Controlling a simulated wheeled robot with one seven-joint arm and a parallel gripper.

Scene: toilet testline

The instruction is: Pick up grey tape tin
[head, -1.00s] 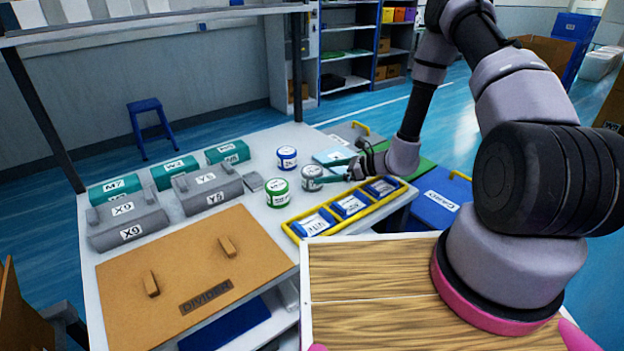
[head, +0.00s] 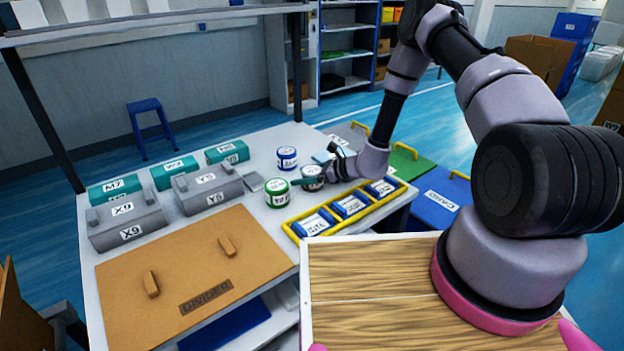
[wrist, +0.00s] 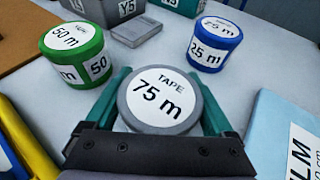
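The grey tape tin (wrist: 160,98), with a white lid marked "TAPE 75 m", stands upright on the table. It also shows in the head view (head: 312,172). My gripper (wrist: 160,103) has its two teal fingers on either side of the tin, one left and one right. The fingers are apart, and the wrist view does not clearly show whether they press on the tin. In the head view my gripper (head: 312,178) is low at the tin and partly covers it. The tin's lower front is hidden by the gripper body.
A green 50 m tin (wrist: 77,52) stands to the left and a blue 25 m tin (wrist: 214,42) behind right. A yellow tray (head: 290,232) with blue packs lies in front. A light blue film pack (wrist: 275,125) lies close on the right. Grey boxes (head: 208,188) stand left.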

